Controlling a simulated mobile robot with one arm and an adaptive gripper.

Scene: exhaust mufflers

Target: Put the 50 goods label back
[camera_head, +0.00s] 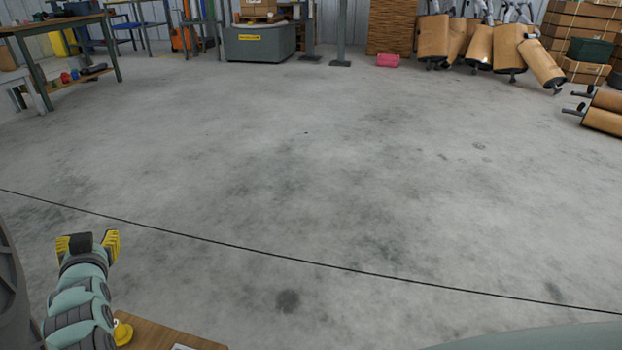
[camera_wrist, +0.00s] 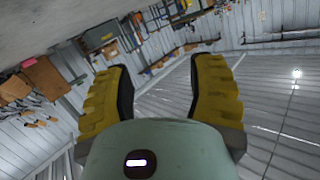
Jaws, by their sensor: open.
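My gripper (camera_head: 88,243) is at the lower left of the head view, raised over the floor, with its yellow fingers apart. In the wrist view my gripper (camera_wrist: 164,72) is open with nothing between the fingers. I cannot make out a 50 goods label in either view. A white, paper-like edge (camera_head: 182,347) shows on a wooden surface (camera_head: 160,336) at the bottom of the head view, cut off by the frame. I cannot tell what it is.
A workbench (camera_head: 50,25) stands at the upper left. A grey bin (camera_head: 259,44) with a yellow sign, a pink case (camera_head: 387,60) and several mufflers (camera_head: 433,37) are along the back. More mufflers lie at right. The wide concrete floor (camera_head: 330,170) is clear.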

